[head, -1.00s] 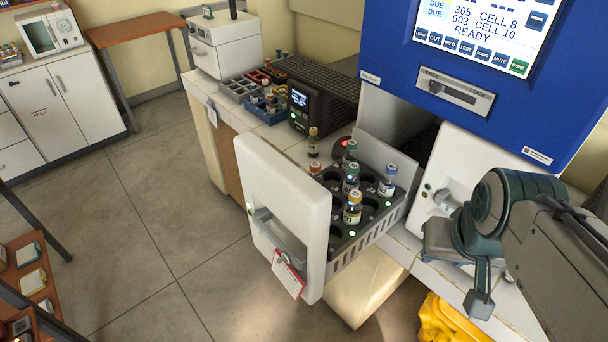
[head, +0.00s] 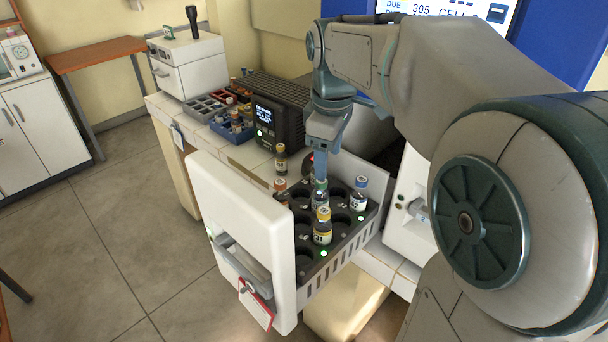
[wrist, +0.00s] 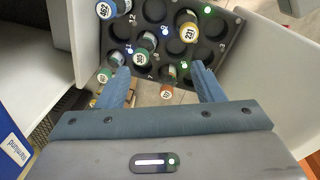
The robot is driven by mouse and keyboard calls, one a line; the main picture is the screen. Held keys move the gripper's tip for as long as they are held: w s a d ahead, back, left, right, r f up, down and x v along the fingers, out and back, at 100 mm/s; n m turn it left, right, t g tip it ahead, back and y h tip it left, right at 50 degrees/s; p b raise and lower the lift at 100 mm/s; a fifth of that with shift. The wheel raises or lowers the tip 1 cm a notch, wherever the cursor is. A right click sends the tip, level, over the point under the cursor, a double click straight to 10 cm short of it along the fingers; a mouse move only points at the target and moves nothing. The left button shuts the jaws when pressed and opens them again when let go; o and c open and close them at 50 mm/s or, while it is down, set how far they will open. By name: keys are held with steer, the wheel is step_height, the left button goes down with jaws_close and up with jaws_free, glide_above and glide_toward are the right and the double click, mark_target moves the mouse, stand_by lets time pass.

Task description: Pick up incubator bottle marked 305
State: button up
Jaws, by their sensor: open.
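The pulled-out incubator drawer tray (head: 345,252) holds several capped bottles. A green-capped bottle (head: 320,198) stands near the tray's middle, just below my gripper (head: 321,172). In the wrist view my gripper (wrist: 162,68) is open, with nothing held between its fingers. A green cap (wrist: 140,58) there lies just ahead of the fingertips; its number looks like 305 or 365. A second green-capped bottle (wrist: 104,76) is beside the left finger, its number too small to read. In the head view that second one is hidden behind my gripper.
A yellow-capped bottle marked 231 (wrist: 188,30), a blue-capped bottle (head: 359,193) and an orange-capped bottle (head: 281,188) stand close by. The white drawer front (head: 240,225) rises at the left. A dark device with a screen (head: 275,120) stands behind on the counter.

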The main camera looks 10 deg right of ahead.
mark_target(320, 191)
steer(key=w+n, duration=0.1)
steer(key=w, duration=0.1)
steer(key=w+f+n, duration=0.1)
steer(key=w+n, duration=0.1)
steer(key=w+n+g+b, duration=0.1)
steer(key=w, duration=0.1)
steer(key=shift+w+d+f+n, duration=0.2)
steer(key=shift+w+n, duration=0.05)
steer(key=shift+n, duration=0.05)
step_height(320, 191, down, 8)
steer(key=shift+r, duration=0.15)
steer(key=f, duration=0.2)
steer(key=s+f, duration=0.1)
steer(key=f, duration=0.1)
steer(key=shift+f+p, duration=0.3)
steer(key=shift+p, duration=0.1)
steer(key=shift+f, duration=0.45)
steer(key=c, duration=1.1)
